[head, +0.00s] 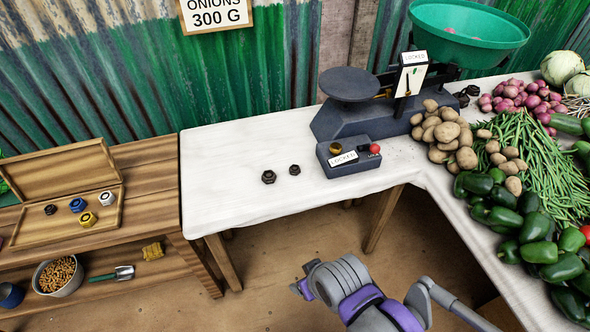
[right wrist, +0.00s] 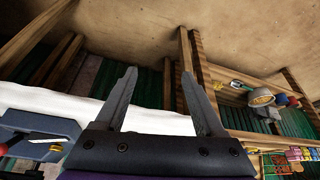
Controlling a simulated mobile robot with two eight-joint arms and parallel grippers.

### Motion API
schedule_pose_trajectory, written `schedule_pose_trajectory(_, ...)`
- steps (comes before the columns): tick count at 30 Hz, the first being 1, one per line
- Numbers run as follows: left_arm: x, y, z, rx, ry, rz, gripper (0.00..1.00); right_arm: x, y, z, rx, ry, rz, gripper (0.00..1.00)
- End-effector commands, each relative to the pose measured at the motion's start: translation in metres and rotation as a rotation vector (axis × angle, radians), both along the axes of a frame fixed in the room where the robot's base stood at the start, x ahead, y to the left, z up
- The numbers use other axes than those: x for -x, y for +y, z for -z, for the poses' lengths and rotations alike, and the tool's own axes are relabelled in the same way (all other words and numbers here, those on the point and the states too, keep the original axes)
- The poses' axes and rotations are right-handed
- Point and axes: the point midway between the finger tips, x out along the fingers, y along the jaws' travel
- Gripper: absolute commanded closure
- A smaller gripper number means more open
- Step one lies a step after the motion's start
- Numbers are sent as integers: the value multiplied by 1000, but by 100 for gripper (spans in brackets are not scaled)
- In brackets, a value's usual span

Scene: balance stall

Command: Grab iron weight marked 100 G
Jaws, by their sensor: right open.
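Two dark hexagonal iron weights stand on the white cloth of the table: a left one (head: 268,177) and a slightly smaller-looking right one (head: 294,170). Their markings are too small to read. More dark weights (head: 472,91) sit by the right end of the balance scale (head: 362,115). My right gripper (head: 301,288) is in front of the table's near edge, apart from the weights. In the right wrist view its two fingers (right wrist: 159,74) are spread with nothing between them. My left gripper is not in view.
A grey box labelled LOCKED (head: 350,167) stands right of the two weights. Potatoes (head: 442,132), beans and peppers cover the right side. An open wooden case (head: 40,230) with several coloured weights lies on the left bench. The cloth's left part (head: 220,170) is clear.

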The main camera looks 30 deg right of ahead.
Motion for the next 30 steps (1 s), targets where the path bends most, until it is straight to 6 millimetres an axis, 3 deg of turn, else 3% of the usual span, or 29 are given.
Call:
schedule_pose_trajectory(5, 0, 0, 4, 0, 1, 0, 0, -22, -7, 3, 8, -62, 26, 25)
schedule_pose_trajectory(12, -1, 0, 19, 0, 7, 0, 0, -120, -51, 11, 56, -394, 139, 25)
schedule_pose_trajectory(18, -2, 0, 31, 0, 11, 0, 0, -181, -93, 10, 94, -709, 203, 25)
schedule_pose_trajectory(22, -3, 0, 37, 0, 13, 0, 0, -200, -111, 7, 110, -872, 216, 25)
schedule_pose_trajectory(30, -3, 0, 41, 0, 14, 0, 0, -211, -123, 2, 121, -1011, 215, 25)
